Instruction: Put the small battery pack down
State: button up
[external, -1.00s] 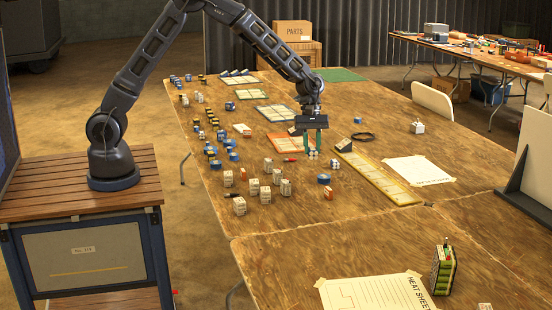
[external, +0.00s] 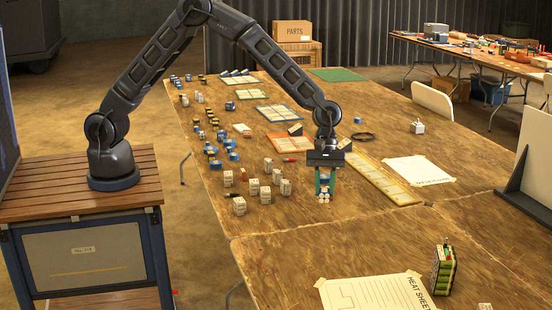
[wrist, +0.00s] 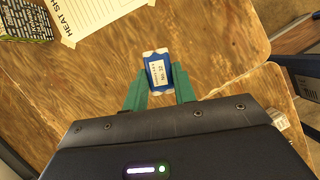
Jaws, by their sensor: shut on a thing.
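My gripper (external: 324,187) has green fingers pointing down over the near part of the large wooden table (external: 290,222). It is shut on the small battery pack (wrist: 158,72), which is blue with a white label and pale cell ends. In the wrist view, the pack sits between the tips of my gripper (wrist: 159,88) and sticks out past them. In the external view, pale round cell ends of the small battery pack (external: 324,197) show below the fingers. I cannot tell whether it touches the table.
White blocks (external: 265,190) stand close left of my gripper. A yellow tray (external: 385,180) and a paper sheet (external: 420,170) lie to the right. A heat sheet (external: 375,293) and a larger green pack (external: 444,270) are nearer the camera. Bare wood lies between.

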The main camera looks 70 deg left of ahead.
notch_tip(320, 180, down, 17)
jog(key=shift+f, duration=0.2)
dwell(0.4)
jog(key=shift+f, duration=0.1)
jog(key=o, duration=1)
